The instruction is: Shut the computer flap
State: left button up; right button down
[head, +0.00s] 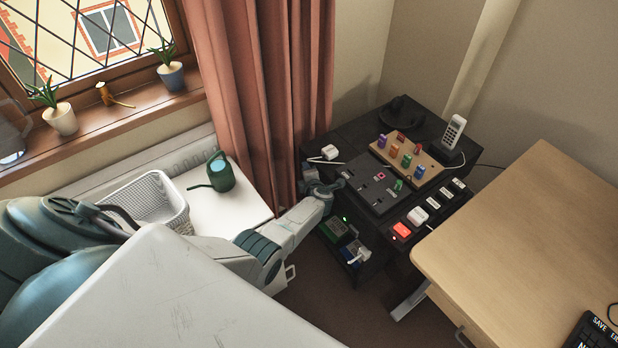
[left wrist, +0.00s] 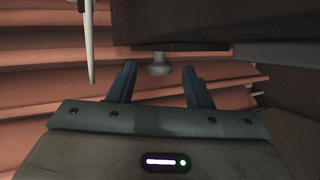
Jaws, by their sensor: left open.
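A dark unit (head: 345,280) stands against the back wall, in the middle of the head view. A lit recess (head: 345,240) with green parts shows in its front. I cannot tell for sure which panel is the computer flap. My left gripper (head: 326,190) is at the unit's left front edge, near its top. In the left wrist view my left gripper (left wrist: 158,70) is open, with a small grey knob (left wrist: 158,66) between or just beyond its fingertips. The knob hangs below a dark panel (left wrist: 215,28). I cannot tell whether the fingers touch it. My right gripper is not in view.
A board with coloured pegs (head: 416,162), a phone (head: 453,132) and small boxes crowd the unit's top. A wooden desk (head: 540,220) stands at right. A watering can (head: 220,175) and white basket (head: 150,200) are at left. Curtains (head: 265,90) hang close behind my gripper.

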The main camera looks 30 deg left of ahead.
pick_arm(q)
jog(key=p+v, duration=0.3)
jog(key=v, duration=0.7)
jog(key=shift+s+d, duration=0.25)
jog(key=shift+r, duration=0.1)
